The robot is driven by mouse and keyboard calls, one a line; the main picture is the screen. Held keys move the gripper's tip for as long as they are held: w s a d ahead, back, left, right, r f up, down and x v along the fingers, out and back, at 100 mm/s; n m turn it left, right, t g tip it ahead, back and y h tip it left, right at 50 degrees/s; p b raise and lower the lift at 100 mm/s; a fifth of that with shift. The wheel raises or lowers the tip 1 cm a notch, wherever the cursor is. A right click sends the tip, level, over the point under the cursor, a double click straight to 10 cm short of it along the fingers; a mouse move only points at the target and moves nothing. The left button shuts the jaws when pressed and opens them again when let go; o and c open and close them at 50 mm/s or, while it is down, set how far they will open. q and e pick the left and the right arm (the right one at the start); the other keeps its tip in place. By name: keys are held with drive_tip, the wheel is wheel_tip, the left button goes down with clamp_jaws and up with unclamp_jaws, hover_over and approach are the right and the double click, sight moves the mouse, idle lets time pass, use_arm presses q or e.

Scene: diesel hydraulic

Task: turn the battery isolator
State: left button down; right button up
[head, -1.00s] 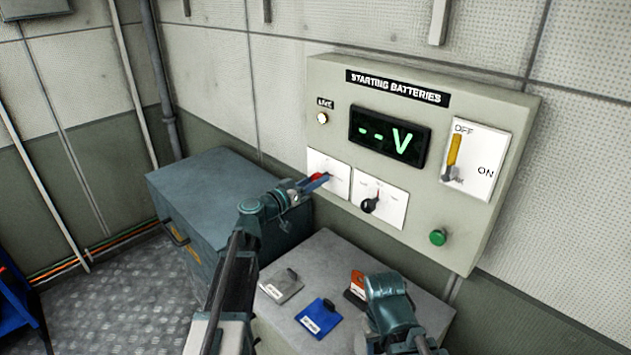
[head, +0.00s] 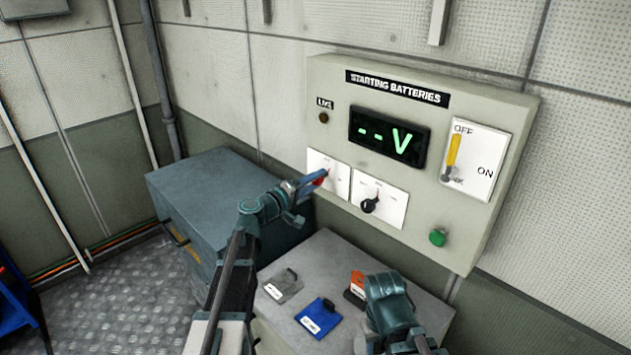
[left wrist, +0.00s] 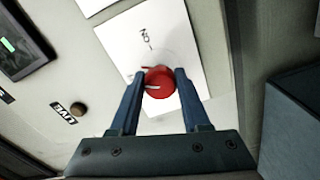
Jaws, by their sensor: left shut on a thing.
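The battery isolator is a red knob (head: 320,181) on the left white plate (head: 339,170) of the wall panel. In the left wrist view the round red knob (left wrist: 159,82) sits between the two blue fingers of my left gripper (left wrist: 158,74). My left gripper (head: 316,180) is shut on the knob, and its fingers partly cover it in the head view. My right arm's end (head: 386,300) is low over the cabinet, and its fingers cannot be made out.
The panel (head: 465,230) also carries a black selector (head: 370,205), a dark LIVE lamp (head: 323,118), a "--V" display (head: 388,138), a yellow lever (head: 454,155) and a green button (head: 438,237). Grey, blue (head: 319,318) and orange tagged items lie on the cabinet (head: 330,255) below.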

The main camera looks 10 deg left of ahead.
use_arm(q)
drive_tip(key=n, duration=0.5)
drive_tip(key=shift+n, duration=0.3)
idle(0.4)
drive_tip(key=shift+c, duration=1.9)
unclamp_jaws()
drive_tip(key=v, duration=1.4)
drive_tip(key=shift+d, duration=0.15)
